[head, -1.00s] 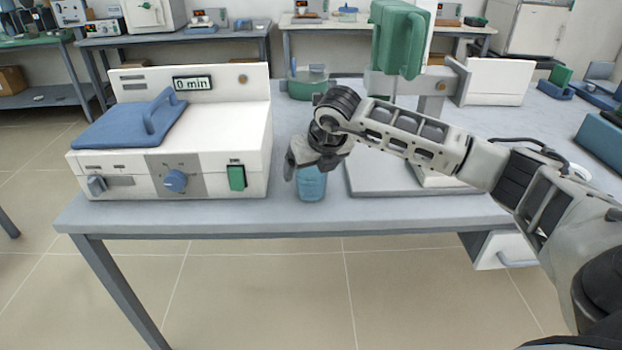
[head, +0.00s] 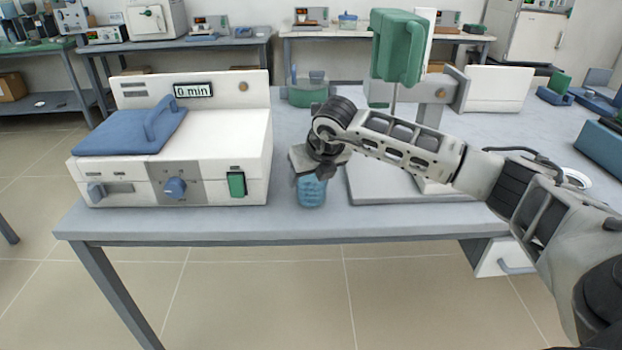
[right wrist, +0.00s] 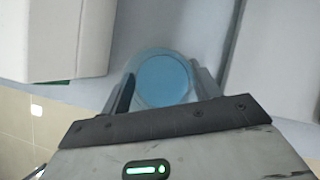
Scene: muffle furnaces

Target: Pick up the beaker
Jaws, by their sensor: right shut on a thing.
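The beaker (head: 311,192) is a small clear vessel with blue contents. It stands upright near the front edge of the grey table, between the white device on the left and the pale base plate on the right. My right gripper (head: 308,173) is over it from above, with its fingers shut on it, and covers its upper part. In the right wrist view the beaker (right wrist: 164,80) shows as a round blue shape between the two fingers (right wrist: 160,92). I cannot tell whether its bottom touches the table. My left gripper is not in view.
A white device (head: 220,150) with a blue lid and a "0 min" display stands left of the beaker. The pale base plate (head: 375,178) of a green-headed stand is close on the right. A green container (head: 307,92) stands behind. The table's front edge is near.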

